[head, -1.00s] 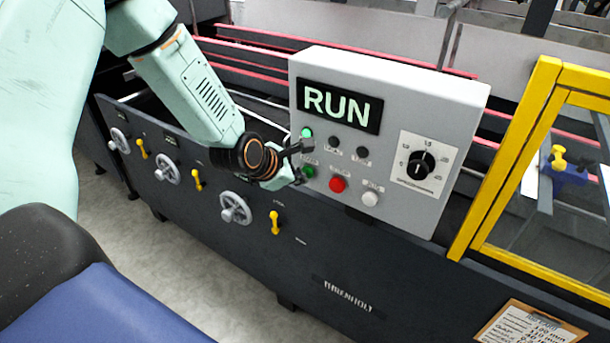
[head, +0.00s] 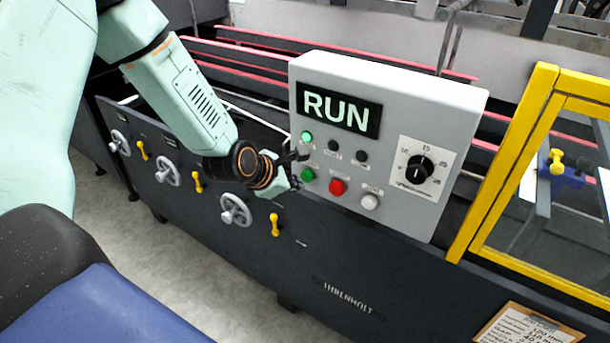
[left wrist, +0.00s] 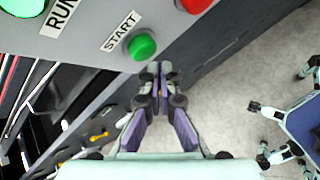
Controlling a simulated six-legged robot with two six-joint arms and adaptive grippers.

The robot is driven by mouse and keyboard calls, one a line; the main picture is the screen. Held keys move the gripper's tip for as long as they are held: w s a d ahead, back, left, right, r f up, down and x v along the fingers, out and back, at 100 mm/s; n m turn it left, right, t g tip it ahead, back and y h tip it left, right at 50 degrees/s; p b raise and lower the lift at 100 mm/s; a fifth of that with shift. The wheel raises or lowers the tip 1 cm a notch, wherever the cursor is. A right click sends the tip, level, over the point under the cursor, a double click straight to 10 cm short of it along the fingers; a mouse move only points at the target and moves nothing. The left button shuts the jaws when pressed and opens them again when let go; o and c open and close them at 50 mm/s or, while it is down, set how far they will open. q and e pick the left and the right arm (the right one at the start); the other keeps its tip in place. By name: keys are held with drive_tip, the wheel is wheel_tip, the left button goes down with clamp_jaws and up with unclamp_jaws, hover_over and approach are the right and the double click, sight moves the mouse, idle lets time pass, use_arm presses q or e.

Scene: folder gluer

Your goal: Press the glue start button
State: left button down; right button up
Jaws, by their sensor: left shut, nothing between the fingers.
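The grey control box (head: 400,108) carries a green button (head: 307,174), which shows in the left wrist view as a green button (left wrist: 141,46) labelled START. My left gripper (head: 297,170) is at the box's left edge, close beside the green button. In the left wrist view its fingers (left wrist: 160,70) are shut together and empty, with the tips just below and right of the button. A small gap shows between tips and button there. My right gripper is not in view.
The box also has a lit RUN display (head: 339,108), a lit green lamp (head: 306,137), a red button (head: 338,186), a white button (head: 370,202) and a black dial (head: 419,169). A yellow-framed guard (head: 505,160) stands right. Handwheels (head: 235,210) line the machine's front.

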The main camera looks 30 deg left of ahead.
use_arm(q)
drive_tip(key=shift+s, duration=0.1)
drive_tip(key=s+p, duration=0.3)
drive_tip(key=s, duration=0.2)
drive_tip(key=shift+a, duration=0.15)
idle(0.3)
idle(0.8)
